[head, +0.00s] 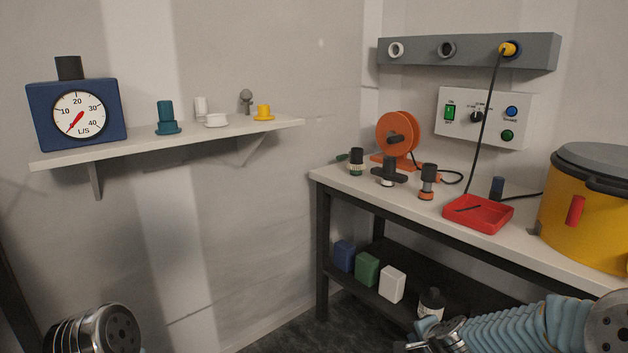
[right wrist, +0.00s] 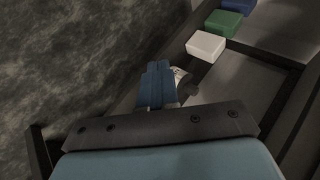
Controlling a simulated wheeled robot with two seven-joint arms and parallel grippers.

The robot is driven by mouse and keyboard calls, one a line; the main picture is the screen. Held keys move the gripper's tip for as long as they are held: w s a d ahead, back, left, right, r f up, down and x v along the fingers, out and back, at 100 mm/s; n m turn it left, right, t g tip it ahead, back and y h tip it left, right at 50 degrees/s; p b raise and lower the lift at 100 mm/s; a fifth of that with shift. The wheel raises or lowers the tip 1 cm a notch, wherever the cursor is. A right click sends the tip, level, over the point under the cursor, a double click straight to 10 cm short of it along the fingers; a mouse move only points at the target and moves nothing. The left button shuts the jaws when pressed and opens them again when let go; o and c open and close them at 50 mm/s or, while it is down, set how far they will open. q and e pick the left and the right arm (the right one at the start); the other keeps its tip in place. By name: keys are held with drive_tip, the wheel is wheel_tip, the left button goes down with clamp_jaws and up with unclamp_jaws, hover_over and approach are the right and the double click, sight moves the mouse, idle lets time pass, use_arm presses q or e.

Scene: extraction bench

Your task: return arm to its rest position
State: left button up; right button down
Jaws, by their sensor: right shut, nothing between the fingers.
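My right gripper (head: 432,338) is low at the bottom edge of the head view, in front of the bench's lower shelf. My blue ribbed right arm reaches to it from the right. In the right wrist view its two blue fingers (right wrist: 157,68) lie together, shut and empty. A dark bottle with a pale label (head: 431,302) stands just behind the gripper in the head view; the fingers partly hide it in the right wrist view (right wrist: 180,75). A round metal joint of my left arm shows at the lower left, but my left gripper is out of view.
The bench (head: 345,183) holds fittings, an orange reel (head: 397,136), a red tray (head: 478,213) and a yellow drum (head: 585,215). A white box (head: 392,284), green box (head: 367,270) and blue box (head: 344,256) sit on the lower shelf. Floor left of the bench is clear.

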drive_tip(key=s+a+f+n+g+y+p, duration=0.15)
drive_tip(key=s+a+f+n+g, duration=0.4)
drive_tip(key=s+f, duration=0.8)
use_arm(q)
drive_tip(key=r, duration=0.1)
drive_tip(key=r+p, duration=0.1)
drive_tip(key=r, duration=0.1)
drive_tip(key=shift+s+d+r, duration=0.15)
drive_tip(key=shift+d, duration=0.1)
use_arm(e)
drive_tip(key=s+a+f+n+g, duration=0.1)
drive_tip(key=s+a+f+n, duration=0.2)
drive_tip(key=s, duration=0.4)
drive_tip(key=s+a+f+n+g+y, duration=0.1)
drive_tip(key=s+a+f+n, duration=0.2)
drive_tip(key=s, duration=0.5)
drive_tip(key=shift+s+a, duration=0.3)
drive_tip(key=shift+a, duration=0.55)
drive_tip(key=shift+w+n+g+y, duration=0.1)
drive_tip(key=shift+n+g+y, duration=0.15)
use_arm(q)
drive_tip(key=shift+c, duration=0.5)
